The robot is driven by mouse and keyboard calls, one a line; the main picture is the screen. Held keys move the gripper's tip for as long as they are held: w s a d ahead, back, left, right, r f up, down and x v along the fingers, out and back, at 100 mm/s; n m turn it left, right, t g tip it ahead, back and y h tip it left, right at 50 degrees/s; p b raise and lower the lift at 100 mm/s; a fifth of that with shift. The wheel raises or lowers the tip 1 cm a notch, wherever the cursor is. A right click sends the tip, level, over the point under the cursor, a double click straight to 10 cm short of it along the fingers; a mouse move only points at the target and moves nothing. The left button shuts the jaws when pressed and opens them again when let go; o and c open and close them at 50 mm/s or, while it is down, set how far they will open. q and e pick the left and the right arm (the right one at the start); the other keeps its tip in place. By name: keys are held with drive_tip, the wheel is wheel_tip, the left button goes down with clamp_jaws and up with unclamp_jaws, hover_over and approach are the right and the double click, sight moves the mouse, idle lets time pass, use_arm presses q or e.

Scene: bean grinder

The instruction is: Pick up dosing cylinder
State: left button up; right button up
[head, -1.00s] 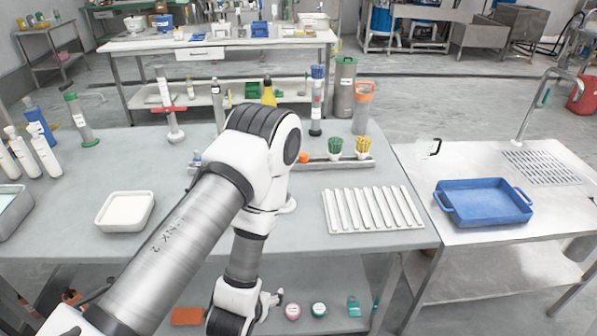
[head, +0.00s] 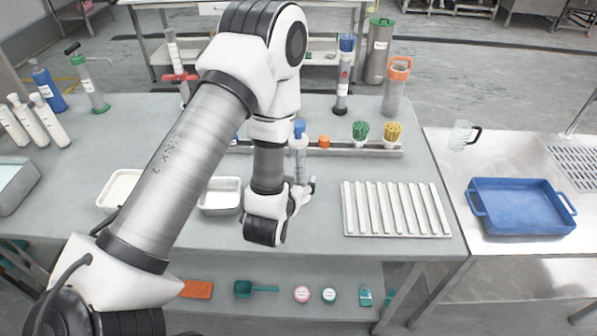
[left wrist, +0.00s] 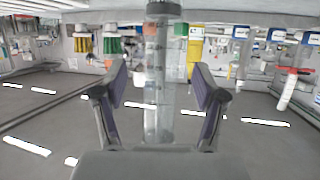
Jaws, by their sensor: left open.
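The dosing cylinder, a clear graduated tube (head: 300,157) with a blue top, stands upright on the table in the head view, partly behind my left arm. In the left wrist view, which appears upside down, a clear graduated cylinder (left wrist: 159,100) with a grey end stands between the fingers. My left gripper (head: 304,188) is low at the cylinder. Its fingers are open, one on each side, with visible gaps to the tube. The right gripper does not show.
A ribbed white plate (head: 396,209) lies to the right. Behind is a long rack (head: 345,151) with green and yellow bundles. White trays (head: 221,196) sit to the left. A blue tray (head: 521,206) and a clear mug (head: 461,135) stand on the steel side table.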

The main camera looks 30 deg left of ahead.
sight(296, 177)
use_arm(q)
drive_tip(key=x, duration=0.4)
drive_tip(key=shift+a, duration=0.15)
drive_tip(key=shift+s+r, duration=0.2)
drive_tip(key=shift+s, duration=0.1)
drive_tip(key=shift+c, duration=0.7)
drive_tip(key=shift+f, duration=0.1)
clamp_jaws()
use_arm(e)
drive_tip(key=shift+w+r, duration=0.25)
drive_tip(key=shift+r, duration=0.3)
